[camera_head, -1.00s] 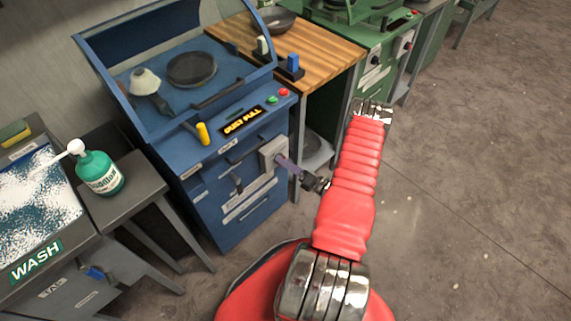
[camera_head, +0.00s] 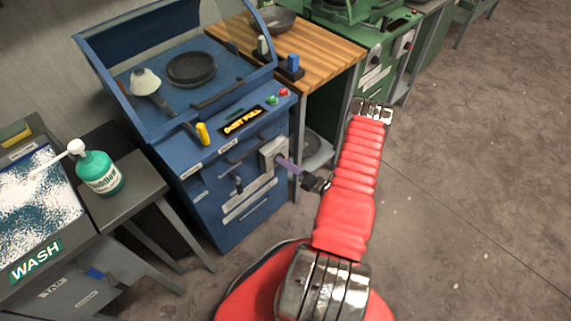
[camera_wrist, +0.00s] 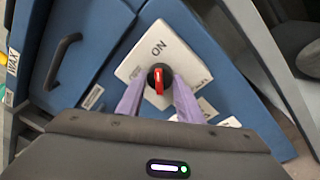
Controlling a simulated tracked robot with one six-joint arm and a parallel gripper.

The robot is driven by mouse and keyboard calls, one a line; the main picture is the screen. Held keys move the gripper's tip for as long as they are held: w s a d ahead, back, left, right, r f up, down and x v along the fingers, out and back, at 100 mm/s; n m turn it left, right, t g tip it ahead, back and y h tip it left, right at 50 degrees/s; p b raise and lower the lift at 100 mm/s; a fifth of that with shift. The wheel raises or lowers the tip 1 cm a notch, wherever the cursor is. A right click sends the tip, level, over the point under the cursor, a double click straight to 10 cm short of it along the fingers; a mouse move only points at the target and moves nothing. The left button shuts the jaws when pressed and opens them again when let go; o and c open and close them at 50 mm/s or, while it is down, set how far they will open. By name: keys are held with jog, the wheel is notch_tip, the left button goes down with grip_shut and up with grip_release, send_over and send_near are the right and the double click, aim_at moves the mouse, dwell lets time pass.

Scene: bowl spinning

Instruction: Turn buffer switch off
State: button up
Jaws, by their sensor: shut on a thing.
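The buffer switch is a round black knob with a red pointer (camera_wrist: 159,80) on a pale plate (camera_wrist: 135,68) on the front of the blue machine. The word ON is printed above the knob in the wrist view, and the red pointer points roughly up toward it. Other lettering at the plate's right is partly hidden by a finger. My gripper (camera_wrist: 159,86) has its two purple fingers on either side of the knob, shut on it. In the head view the gripper (camera_head: 285,164) reaches the plate (camera_head: 270,153) from the right.
A wash station (camera_head: 35,262) and a green bottle (camera_head: 100,173) are at left. Open floor lies at right.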

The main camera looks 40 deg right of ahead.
jog(key=shift+a+r+n+g+h, duration=0.1)
jog(key=shift+n+g+h, duration=0.25)
jog(key=shift+n, duration=2.4)
jog(key=shift+a+f+n+g+h, duration=0.1)
jog(key=shift+n+h, duration=0.4)
jog(key=shift+n, duration=2.2)
jog(key=shift+r+n+g+h, duration=0.1)
jog(key=shift+n+g+h, duration=0.25)
jog(key=shift+n, duration=2.4)
jog(key=o, duration=1)
jog(key=shift+o, duration=0.2)
jog(key=shift+r, duration=0.1)
jog(key=s+r, duration=0.1)
jog(key=s, duration=1.2)
jog(key=shift+s+d+r, duration=0.2)
jog(key=shift+s+r, duration=0.1)
jog(key=shift+s, duration=0.05)
